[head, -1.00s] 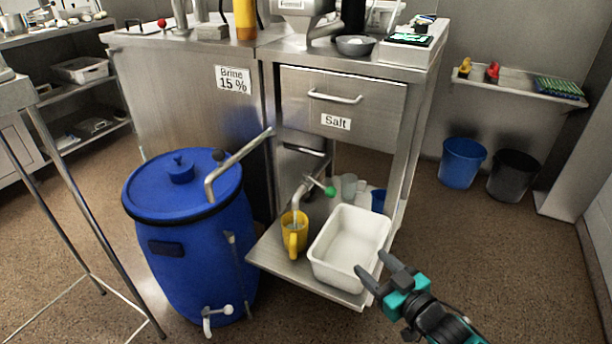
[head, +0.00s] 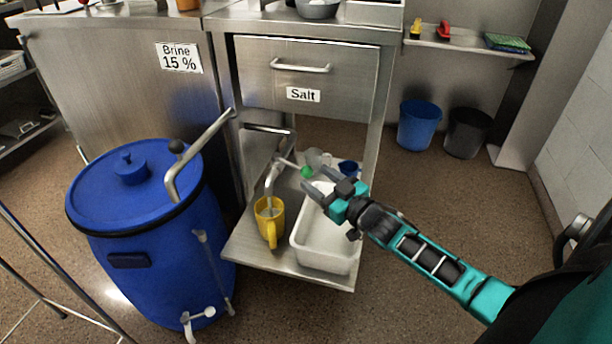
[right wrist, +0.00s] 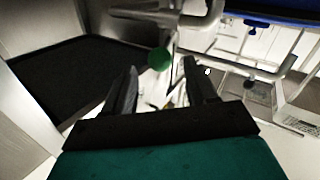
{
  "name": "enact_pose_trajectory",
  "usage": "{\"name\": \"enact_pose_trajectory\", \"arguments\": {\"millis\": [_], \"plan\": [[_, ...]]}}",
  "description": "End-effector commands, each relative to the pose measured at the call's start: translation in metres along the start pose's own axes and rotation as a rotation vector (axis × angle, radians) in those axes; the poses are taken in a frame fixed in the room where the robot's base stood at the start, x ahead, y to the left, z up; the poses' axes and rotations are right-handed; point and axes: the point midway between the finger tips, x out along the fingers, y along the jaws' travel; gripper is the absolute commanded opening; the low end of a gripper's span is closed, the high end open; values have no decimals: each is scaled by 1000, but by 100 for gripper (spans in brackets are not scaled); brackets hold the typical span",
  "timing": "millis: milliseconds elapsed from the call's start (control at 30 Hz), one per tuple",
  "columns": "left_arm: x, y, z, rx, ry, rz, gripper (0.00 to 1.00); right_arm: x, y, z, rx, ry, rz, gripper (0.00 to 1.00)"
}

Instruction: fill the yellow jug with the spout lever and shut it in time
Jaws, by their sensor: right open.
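The yellow jug (head: 270,230) stands on the low steel shelf under the metal spout (head: 270,181), whose end is at its mouth. The spout lever carries a green knob (head: 306,171). My right gripper (head: 316,180) is open and empty, with its fingers pointing at the knob from the right, above the white tub. In the right wrist view the green knob (right wrist: 159,60) shows beyond and between the two open fingers (right wrist: 162,82). My left gripper is not in view.
A white tub (head: 325,264) stands right of the jug on the shelf (head: 258,256). A blue barrel (head: 150,235) with a bent handle stands at left. The salt drawer (head: 305,78) is shut above.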

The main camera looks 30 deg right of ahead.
Motion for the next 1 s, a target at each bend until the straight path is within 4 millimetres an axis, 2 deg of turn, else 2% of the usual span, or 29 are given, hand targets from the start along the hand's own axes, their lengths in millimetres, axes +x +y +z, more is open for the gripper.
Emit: {"name": "enact_pose_trajectory", "arguments": {"millis": [100,300,700,767,1000], "plan": [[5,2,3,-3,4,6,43,21,0,2,-1,2,1,57],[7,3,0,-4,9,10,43,42,0,2,1,-1,1,57],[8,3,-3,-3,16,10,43,48,0,0,0,-2,0,57],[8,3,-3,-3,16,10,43,48,0,0,0,-2,0,53],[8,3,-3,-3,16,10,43,48,0,0,1,-1,0,30]]}}
